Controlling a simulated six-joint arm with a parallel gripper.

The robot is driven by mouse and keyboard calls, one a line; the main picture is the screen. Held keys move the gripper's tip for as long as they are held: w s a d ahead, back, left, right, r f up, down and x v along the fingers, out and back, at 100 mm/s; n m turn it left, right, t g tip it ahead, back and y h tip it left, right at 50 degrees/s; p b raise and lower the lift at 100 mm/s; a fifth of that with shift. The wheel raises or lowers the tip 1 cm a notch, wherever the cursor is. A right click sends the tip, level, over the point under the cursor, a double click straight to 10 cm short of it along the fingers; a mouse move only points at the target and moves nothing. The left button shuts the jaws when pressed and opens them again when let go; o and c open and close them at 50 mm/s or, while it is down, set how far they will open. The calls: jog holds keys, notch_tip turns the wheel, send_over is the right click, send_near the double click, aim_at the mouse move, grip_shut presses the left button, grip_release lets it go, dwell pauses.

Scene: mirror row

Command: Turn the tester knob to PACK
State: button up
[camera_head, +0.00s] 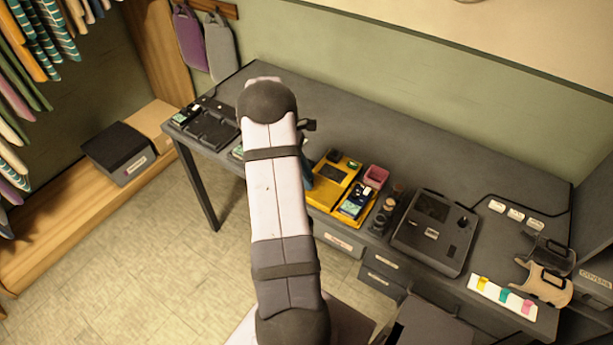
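The likely tester is a dark grey box (424,246) with a dark screen panel, standing on the right half of the desk. A small dark knob (462,222) seems to sit on its upper right part. Its setting and any PACK label are too small to read. My arm rises through the middle of the view, left of the tester. Its far end is over the desk's left half, well apart from the knob. My gripper's fingers are hidden behind the arm, so I cannot see whether they are open or shut.
Yellow trays with devices (331,183), a pink container (376,176) and dark cylinders (384,214) lie between my arm and the tester. White tags (516,214), a colored-tab strip (502,297) and a beige holder (544,284) are on the right. The desk's back strip (400,135) is clear.

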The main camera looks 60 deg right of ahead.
grip_shut()
jog(key=m+y, duration=0.1)
jog(key=m, duration=0.2)
jog(key=shift+d, duration=0.2)
jog(key=m+y, duration=0.2)
jog(key=m, duration=0.3)
jog(key=shift+d+m, duration=0.15)
jog(key=shift+m, duration=0.25)
jog(key=o, duration=0.8)
grip_release()
